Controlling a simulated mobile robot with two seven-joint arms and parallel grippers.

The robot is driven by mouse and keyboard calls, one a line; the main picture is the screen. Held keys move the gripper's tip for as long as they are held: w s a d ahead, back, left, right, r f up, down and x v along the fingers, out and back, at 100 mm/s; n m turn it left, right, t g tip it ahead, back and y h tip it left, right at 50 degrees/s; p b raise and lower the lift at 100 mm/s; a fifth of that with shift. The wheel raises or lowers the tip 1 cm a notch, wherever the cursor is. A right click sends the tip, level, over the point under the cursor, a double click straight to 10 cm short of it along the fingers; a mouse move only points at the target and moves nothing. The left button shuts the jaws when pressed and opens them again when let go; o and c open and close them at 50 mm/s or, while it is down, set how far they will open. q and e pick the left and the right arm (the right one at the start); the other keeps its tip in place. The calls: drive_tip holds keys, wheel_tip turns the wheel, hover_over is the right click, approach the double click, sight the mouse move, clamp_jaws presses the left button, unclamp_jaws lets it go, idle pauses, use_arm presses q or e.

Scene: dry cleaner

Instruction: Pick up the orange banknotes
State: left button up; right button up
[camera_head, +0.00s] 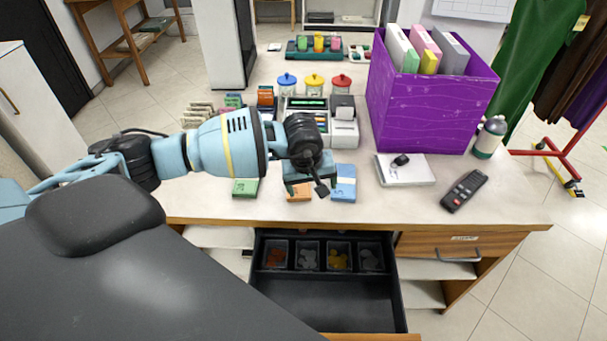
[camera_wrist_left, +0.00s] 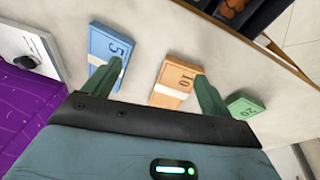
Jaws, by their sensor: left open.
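The orange banknotes (camera_head: 300,194) are a banded stack marked 10, lying flat near the counter's front edge, partly hidden by my left gripper in the head view. In the left wrist view the orange stack (camera_wrist_left: 178,80) lies between the two fingers as seen from the wrist. My left gripper (camera_wrist_left: 157,72) is open and empty, pointing down over the stack; I cannot tell its exact height. It also shows in the head view (camera_head: 305,182). My right gripper is not in view.
Blue banknotes (camera_head: 345,183) and green banknotes (camera_head: 244,187) flank the orange stack. Behind the gripper stand a cash register (camera_head: 343,133) and colored-lid jars (camera_head: 313,86). A purple box (camera_head: 430,105) stands right. An open cash drawer (camera_head: 322,297) juts out below the counter.

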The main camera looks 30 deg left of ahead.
use_arm(q)
drive_tip(key=w+a+r+y, duration=0.1)
drive_tip(key=a, duration=0.1)
drive_tip(key=w+a+r, duration=0.1)
drive_tip(key=a, duration=0.1)
drive_tip(key=w+a+r+y, duration=0.1)
drive_tip(key=a, duration=0.1)
drive_tip(key=shift+w+r+m+t+y, duration=0.1)
drive_tip(key=shift+r+m+t+y, duration=0.1)
drive_tip(key=shift+m+t+y, duration=0.15)
drive_tip(key=shift+f, duration=0.35)
drive_tip(key=shift+x, duration=1)
drive_tip(key=x, duration=0.4)
drive_tip(key=shift+f, duration=0.1)
drive_tip(key=shift+a+f, duration=0.2)
drive_tip(key=shift+f, duration=0.3)
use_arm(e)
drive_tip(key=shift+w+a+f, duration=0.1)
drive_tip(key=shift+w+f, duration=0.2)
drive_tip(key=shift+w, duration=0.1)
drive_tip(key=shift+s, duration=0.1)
